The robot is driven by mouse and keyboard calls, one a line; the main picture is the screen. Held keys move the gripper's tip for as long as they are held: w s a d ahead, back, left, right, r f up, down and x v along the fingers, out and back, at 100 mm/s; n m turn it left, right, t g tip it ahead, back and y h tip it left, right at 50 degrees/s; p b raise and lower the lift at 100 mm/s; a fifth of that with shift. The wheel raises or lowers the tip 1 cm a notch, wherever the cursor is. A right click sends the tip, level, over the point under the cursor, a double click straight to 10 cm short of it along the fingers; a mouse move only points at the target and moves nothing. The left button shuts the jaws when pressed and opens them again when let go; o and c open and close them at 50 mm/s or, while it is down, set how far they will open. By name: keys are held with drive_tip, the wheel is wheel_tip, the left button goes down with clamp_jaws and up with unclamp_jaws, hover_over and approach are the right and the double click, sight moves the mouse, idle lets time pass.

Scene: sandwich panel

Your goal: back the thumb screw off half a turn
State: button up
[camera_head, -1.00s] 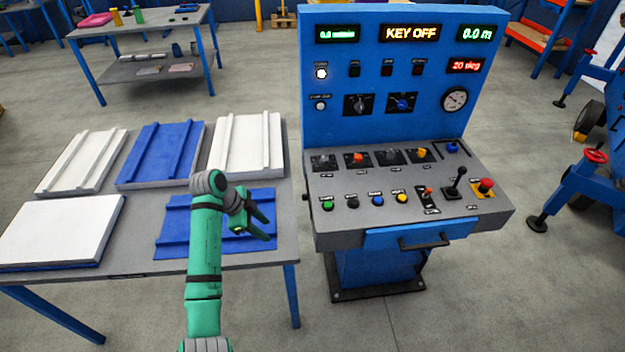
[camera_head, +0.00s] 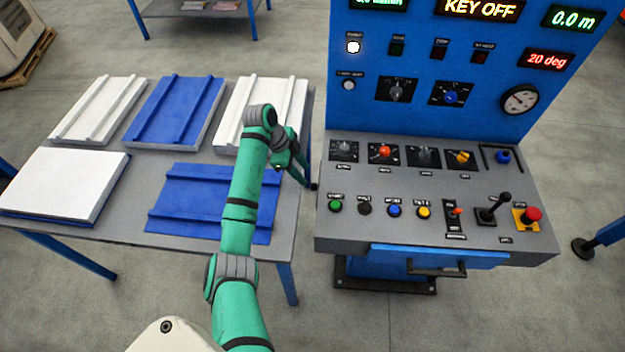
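No part in view is plainly a thumb screw. A small dark knob (camera_head: 313,186) shows at the left side of the blue and grey control console (camera_head: 335,232); it is too small to tell whether it is the thumb screw. My gripper (camera_head: 296,176) is at the end of the green arm, above the right edge of the table and just left of the console. Its fingers look apart, with nothing seen between them. The dark knob shows close to the fingertips in the picture; I cannot tell whether they touch.
The console top carries rotary knobs, coloured buttons (camera_head: 394,211), a black lever (camera_head: 497,207) and a red stop button (camera_head: 529,215). A drawer handle (camera_head: 437,269) sticks out in front. White and blue panels (camera_head: 178,110) cover much of the grey table (camera_head: 140,163).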

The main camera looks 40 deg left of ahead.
sight(315, 187)
drive_tip(key=x, duration=0.7)
drive_tip(key=shift+s+f, duration=0.15)
drive_tip(key=shift+s, duration=0.1)
clamp_jaws()
